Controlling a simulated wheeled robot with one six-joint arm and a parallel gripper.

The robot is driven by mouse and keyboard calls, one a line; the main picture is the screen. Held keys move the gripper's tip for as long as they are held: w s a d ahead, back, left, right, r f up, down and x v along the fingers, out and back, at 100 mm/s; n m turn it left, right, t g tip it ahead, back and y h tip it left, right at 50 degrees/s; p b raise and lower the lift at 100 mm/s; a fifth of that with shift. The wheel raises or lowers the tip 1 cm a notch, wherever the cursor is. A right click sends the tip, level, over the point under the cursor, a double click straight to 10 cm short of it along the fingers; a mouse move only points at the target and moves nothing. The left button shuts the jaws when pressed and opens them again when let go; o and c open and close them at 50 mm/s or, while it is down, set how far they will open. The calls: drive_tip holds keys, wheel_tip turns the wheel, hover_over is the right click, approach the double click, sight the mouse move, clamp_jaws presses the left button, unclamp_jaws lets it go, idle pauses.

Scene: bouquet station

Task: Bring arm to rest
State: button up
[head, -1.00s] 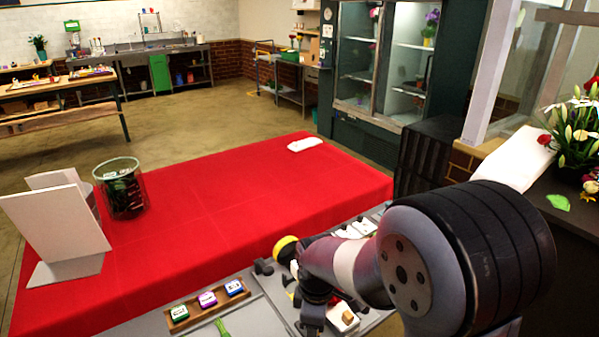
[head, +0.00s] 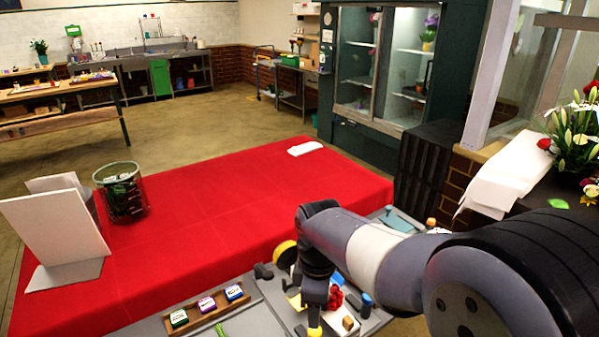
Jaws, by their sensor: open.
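My arm comes in from the lower right and bends down over the grey worktop (head: 265,289) at the front edge of the red-covered table. My gripper (head: 314,309) is at its lower end, pointing down among small items. It is open, though its fingers are small and dark here. No held object can be made out. Beside it are a red item (head: 335,297), a blue cylinder (head: 367,305) and a wooden block (head: 348,323). A yellow disc (head: 285,254) is just left of the wrist.
The red table (head: 230,215) is mostly clear. It carries a glass container (head: 121,192), a white upright panel (head: 58,232) and a folded white cloth (head: 305,148). A wooden tray (head: 207,312) holds three small boxes. Flowers (head: 575,145) stand at the right edge.

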sight(315, 331)
wheel_tip(315, 331, down, 9)
drive_tip(key=shift+r, duration=0.15)
drive_tip(key=shift+r+m, duration=0.2)
drive_tip(key=shift+m, duration=0.6)
drive_tip(key=m, duration=0.4)
drive_tip(key=shift+p, duration=0.4)
drive_tip(key=m, duration=0.3)
drive_tip(key=shift+m+p, duration=0.3)
drive_tip(key=shift+m, duration=0.1)
drive_tip(key=m+p, duration=0.1)
drive_tip(key=m, duration=0.3)
drive_tip(key=shift+m, duration=0.3)
drive_tip(key=m+p, duration=0.1)
drive_tip(key=m, duration=0.3)
drive_tip(key=shift+r+m, duration=0.3)
drive_tip(key=shift+r, duration=0.6)
drive_tip(key=shift+s+f+b, duration=0.1)
drive_tip(key=shift+b, duration=0.2)
